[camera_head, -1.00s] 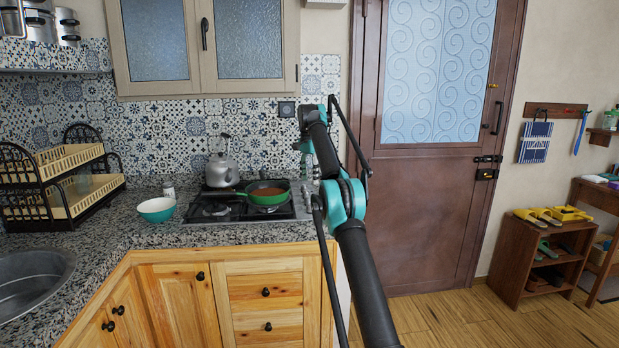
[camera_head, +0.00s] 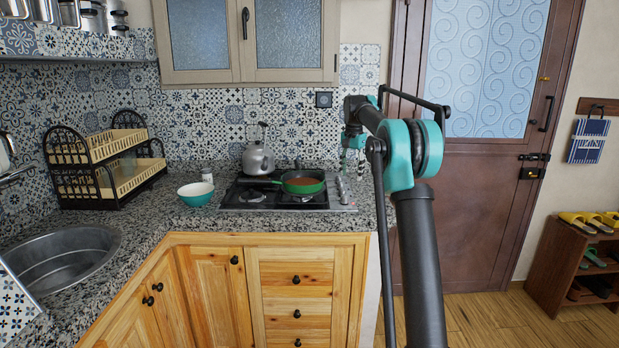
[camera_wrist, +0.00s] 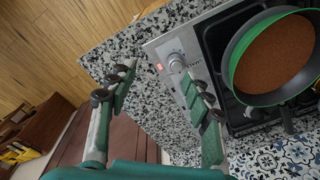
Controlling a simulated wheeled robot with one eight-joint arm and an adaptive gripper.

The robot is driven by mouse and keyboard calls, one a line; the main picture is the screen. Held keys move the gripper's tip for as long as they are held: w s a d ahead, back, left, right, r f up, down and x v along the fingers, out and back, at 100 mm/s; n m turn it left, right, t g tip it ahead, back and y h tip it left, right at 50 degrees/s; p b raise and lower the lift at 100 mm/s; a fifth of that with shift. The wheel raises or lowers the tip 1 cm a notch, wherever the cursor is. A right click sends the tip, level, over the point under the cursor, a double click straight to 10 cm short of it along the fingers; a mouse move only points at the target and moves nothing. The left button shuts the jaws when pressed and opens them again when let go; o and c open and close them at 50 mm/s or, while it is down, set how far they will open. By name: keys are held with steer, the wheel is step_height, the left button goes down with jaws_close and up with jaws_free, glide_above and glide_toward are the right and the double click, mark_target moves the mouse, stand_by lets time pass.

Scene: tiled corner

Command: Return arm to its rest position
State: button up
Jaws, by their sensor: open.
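My gripper shows large in the wrist view (camera_wrist: 160,95). Its two green-padded fingers are spread wide with nothing between them, above the counter corner and the stove's right edge. In the head view my arm rises at the right of the counter and bends toward the stove. The gripper (camera_head: 352,150) hangs small at its far end, partly hidden by the arm. The green pan (camera_head: 303,188) with brown contents sits on the stove (camera_head: 232,198), left of the gripper. The pan also shows at the upper right of the wrist view (camera_wrist: 275,60), apart from the fingers.
A kettle (camera_head: 258,158) stands at the back of the stove. A teal bowl (camera_head: 196,194), a small jar (camera_head: 207,175) and a dish rack (camera_head: 75,182) are to the left. The brown door (camera_head: 480,210) and shoe shelf (camera_head: 568,262) stand right. Floor between them is clear.

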steer(key=s+d+f+n+t, duration=0.1)
steer(key=s+f, duration=0.7)
steer(key=s, duration=0.8)
steer(key=s+d+f+n+t, duration=0.1)
steer(key=s+f+n, duration=0.3)
steer(key=s, duration=1.3)
steer(key=s+f+n+t, duration=0.1)
steer(key=s+f+n, duration=0.2)
steer(key=s+f, duration=0.9)
steer(key=s, duration=0.5)
steer(key=shift+d+f, duration=0.35)
steer(key=shift+d, duration=0.05)
